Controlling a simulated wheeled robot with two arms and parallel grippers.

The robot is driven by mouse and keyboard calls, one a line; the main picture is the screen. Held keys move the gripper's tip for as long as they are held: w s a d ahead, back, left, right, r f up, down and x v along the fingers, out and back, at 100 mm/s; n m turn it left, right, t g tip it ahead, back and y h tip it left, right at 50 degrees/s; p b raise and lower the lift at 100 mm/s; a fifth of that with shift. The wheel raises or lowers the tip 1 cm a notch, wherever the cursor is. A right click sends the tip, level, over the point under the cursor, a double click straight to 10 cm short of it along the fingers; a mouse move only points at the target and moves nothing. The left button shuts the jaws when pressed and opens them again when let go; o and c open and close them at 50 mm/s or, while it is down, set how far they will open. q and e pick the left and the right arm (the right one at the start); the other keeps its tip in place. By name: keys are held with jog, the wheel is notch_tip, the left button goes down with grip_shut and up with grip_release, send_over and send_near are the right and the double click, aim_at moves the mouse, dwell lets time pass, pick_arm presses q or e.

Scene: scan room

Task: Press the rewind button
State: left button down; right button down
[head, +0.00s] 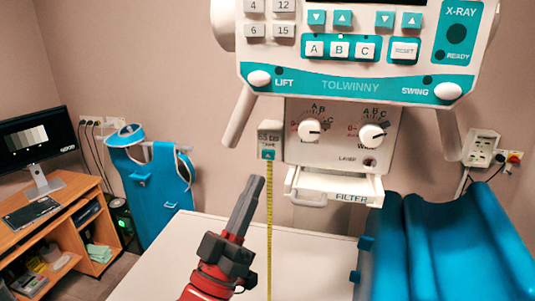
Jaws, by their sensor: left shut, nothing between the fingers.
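A small white tape-measure box (270,138) is fixed to the lower left of the X-ray head. On its lower front is a small teal patch (268,154) that looks like a button; its marking is too small to read. A yellow measuring tape (269,225) hangs straight down from the box toward the white table. My left gripper (257,181) is shut and empty, its dark fingers pointing up. The fingertips appear just below and slightly left of the box, apart from it in the picture; the depth gap is unclear. My right gripper is not in view.
The X-ray head (350,85) has a teal panel, two knobs and a filter drawer (335,186) right of the box. Angled handles stick down at both sides. A white table (180,255) lies below. Blue padding (450,240) is at right, a desk (60,225) at left.

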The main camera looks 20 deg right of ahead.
aim_at(268, 154)
pick_arm(q)
jog(key=w+d+b, duration=0.1)
jog(key=w+d, duration=0.2)
jog(key=w, duration=0.2)
jog(key=shift+w+d, duration=0.2)
jog(key=shift+d, duration=0.05)
jog(key=shift+b, duration=0.35)
dwell(1.6)
jog(key=shift+w+d+b, duration=0.25)
jog(key=shift+w+b, duration=0.05)
jog(key=shift+b, duration=0.2)
